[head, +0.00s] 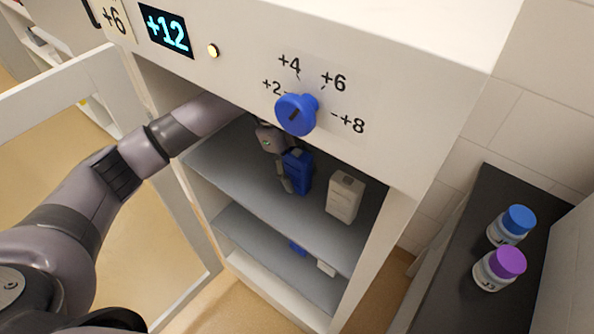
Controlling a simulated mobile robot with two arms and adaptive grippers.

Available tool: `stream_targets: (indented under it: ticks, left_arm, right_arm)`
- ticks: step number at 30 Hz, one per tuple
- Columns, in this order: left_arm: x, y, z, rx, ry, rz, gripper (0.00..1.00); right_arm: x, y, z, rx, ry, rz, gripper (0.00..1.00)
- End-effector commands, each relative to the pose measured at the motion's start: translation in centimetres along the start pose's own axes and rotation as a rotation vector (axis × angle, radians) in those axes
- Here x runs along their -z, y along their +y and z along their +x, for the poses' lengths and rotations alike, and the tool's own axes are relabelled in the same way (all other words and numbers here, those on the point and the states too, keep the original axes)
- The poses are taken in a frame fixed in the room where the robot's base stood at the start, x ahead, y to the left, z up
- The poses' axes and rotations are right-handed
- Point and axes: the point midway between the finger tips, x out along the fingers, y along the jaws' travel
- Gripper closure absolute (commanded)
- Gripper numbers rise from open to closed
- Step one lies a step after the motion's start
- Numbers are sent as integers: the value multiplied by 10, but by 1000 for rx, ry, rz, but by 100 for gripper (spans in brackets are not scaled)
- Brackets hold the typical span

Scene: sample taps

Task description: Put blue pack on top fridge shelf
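A blue pack (299,173) stands upright at the top shelf (245,165) inside the open fridge. My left arm reaches in through the doorway, and my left gripper (286,170) is at the pack. One finger lies along the pack's left side; the other finger is hidden. I cannot tell whether the fingers press on the pack or whether its base rests on the shelf. My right gripper is not in view.
A white pack (344,196) stands right of the blue pack on the same shelf. A lower shelf (250,240) shows small blue and white shapes, mostly hidden. The fridge panel has a blue knob (297,114) and a +12 display (166,31). Capped jars (499,269) stand at right.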

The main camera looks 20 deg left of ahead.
Motion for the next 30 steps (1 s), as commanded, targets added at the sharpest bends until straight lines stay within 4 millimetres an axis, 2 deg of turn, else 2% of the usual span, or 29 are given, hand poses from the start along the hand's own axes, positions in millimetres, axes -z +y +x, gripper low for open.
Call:
stream_targets:
  ticks: [11, 17, 18, 24, 30]
  left_arm:
    - [1, 0, -4, 1, 0, 0, 50]
    - [0, -2, -35, 6, -1, 0, 50]
    - [-13, 0, -36, 1, -1, -7, 50]
    - [-59, 0, -55, 2, 0, -7, 50]
    - [-93, 0, -69, 1, 1, -4, 50]
  right_arm:
    - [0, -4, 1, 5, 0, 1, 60]
    - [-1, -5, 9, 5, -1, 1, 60]
    - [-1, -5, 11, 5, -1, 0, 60]
    - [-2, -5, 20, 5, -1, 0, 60]
    - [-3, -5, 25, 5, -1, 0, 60]
